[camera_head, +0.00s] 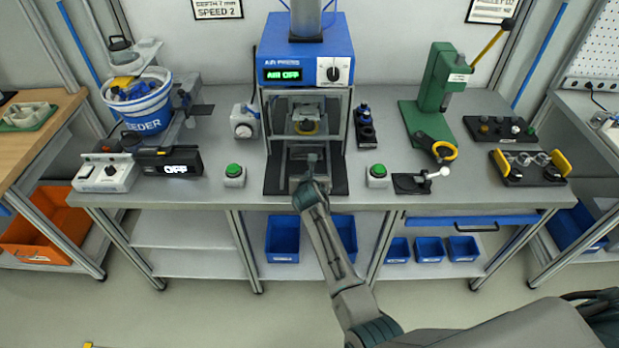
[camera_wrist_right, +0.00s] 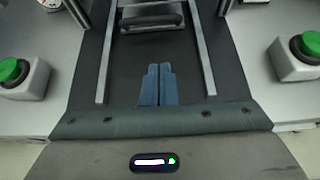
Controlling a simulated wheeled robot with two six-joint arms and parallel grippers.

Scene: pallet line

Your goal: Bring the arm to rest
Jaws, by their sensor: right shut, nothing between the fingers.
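My right arm (camera_head: 335,255) reaches up from the lower right in the head view. Its gripper (camera_head: 311,160) is over the front of the air press (camera_head: 305,64), above the black base plate (camera_head: 273,178). In the right wrist view the two blue-grey fingers (camera_wrist_right: 158,82) are together with nothing between them. They lie between two metal rails (camera_wrist_right: 203,50), short of a dark metal block (camera_wrist_right: 151,18). I cannot tell whether the fingertips touch the plate. My left gripper is in neither view.
Green buttons (camera_head: 234,171) (camera_head: 377,171) flank the press. The blue feeder bowl (camera_head: 143,112) stands at left. A green lever press (camera_head: 437,95) and a small clamp (camera_head: 418,183) stand at right. Blue bins (camera_head: 283,238) sit below the bench (camera_head: 210,195).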

